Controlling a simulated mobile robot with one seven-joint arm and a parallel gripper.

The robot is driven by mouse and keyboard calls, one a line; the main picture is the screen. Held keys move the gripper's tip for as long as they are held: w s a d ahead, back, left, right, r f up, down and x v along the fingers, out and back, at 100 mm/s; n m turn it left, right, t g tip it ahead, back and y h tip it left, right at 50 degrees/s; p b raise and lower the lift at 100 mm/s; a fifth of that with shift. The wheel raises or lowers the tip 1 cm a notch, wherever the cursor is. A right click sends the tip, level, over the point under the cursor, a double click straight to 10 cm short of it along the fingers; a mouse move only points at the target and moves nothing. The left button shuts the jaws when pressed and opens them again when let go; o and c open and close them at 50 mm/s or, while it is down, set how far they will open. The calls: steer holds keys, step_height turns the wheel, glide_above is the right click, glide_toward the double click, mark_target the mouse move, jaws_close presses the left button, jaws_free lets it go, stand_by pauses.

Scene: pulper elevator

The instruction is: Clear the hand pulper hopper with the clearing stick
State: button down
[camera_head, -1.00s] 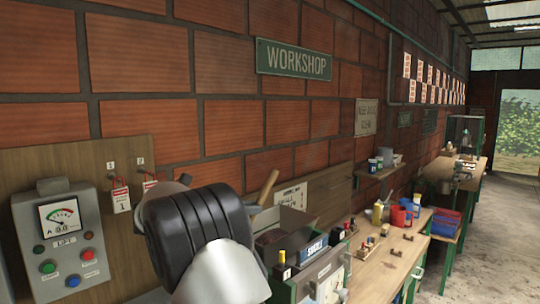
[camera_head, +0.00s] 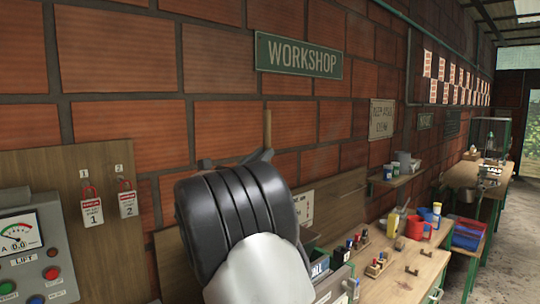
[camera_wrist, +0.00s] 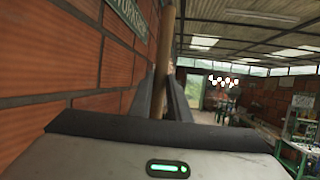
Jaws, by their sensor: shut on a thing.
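A wooden stick (camera_head: 267,128), which I take as the clearing stick, stands nearly upright above my gripper (camera_head: 250,159) in the head view. My dark arm hides its lower part and most of the gripper. In the wrist view the stick (camera_wrist: 171,38) rises between the two dark fingers of my gripper (camera_wrist: 163,82), which are shut on it. The stick's lower end does not show. I cannot make out the pulper hopper in either view; my arm covers part of the bench.
A lift control panel (camera_head: 28,245) is at the left, beside lockout tags (camera_head: 92,207) on a wooden board. The workbench (camera_head: 405,272) at right holds small tools and a red container (camera_head: 421,228). A brick wall (camera_head: 140,130) runs behind. Open floor (camera_head: 506,240) lies at far right.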

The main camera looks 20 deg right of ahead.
step_height(320, 180, down, 14)
steer(key=b, duration=0.9)
steer(key=shift+f+b, duration=0.15)
steer(key=shift+b, duration=0.15)
stand_by(0.4)
steer(key=shift+d, duration=0.1)
stand_by(1.6)
step_height(320, 180, up, 15)
steer(key=p, duration=1)
steer(key=shift+f, duration=0.15)
stand_by(0.5)
steer(key=s+a+b, duration=0.3)
steer(key=s+b, duration=0.1)
steer(key=s, duration=0.9)
steer(key=shift+s, duration=0.35)
